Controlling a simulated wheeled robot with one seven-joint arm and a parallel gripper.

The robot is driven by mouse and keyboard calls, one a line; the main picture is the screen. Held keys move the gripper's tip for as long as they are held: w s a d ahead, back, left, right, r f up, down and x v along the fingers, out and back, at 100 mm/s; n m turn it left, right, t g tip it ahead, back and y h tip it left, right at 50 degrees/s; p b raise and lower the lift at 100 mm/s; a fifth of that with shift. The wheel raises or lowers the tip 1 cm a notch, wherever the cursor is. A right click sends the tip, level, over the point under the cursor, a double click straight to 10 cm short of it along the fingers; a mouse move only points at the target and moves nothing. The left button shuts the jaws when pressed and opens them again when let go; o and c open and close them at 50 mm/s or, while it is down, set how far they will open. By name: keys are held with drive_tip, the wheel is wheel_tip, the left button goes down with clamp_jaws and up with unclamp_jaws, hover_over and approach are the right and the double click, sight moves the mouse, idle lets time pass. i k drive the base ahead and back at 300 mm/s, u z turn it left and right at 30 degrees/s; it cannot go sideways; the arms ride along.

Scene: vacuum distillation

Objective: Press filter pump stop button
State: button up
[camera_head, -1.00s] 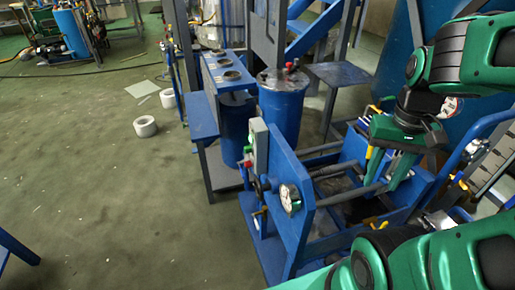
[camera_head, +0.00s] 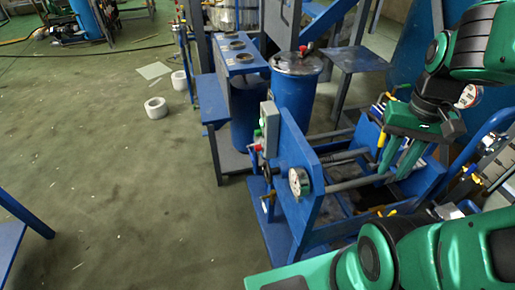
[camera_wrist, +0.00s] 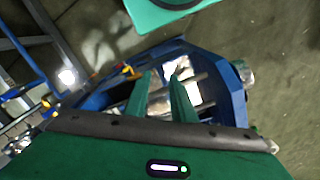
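A small grey control box (camera_head: 270,122) is fixed to the near end plate of the blue filter press frame (camera_head: 297,165). A green button (camera_head: 258,132) sticks out from its left face, and a red button (camera_head: 256,148) sits below it. My gripper (camera_head: 394,172) hangs above the press, to the right of the box and well apart from it. Its two green fingers are apart with nothing between them. In the wrist view my gripper (camera_wrist: 161,78) points down at the press frame (camera_wrist: 228,90). I cannot make out the buttons there.
A pressure gauge (camera_head: 299,182) juts from the end plate below the box. A blue cylindrical tank (camera_head: 296,95) and a blue stand (camera_head: 237,62) stand behind. White rolls (camera_head: 156,108) lie on the floor. The floor left of the press is open.

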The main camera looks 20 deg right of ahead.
sight(258, 147)
drive_tip(key=k, duration=1)
drive_tip(key=u, duration=0.7)
drive_tip(key=i, duration=0.75)
drive_tip(key=z, duration=0.65)
drive_tip(key=i, duration=0.5)
drive_tip(key=z, duration=0.05)
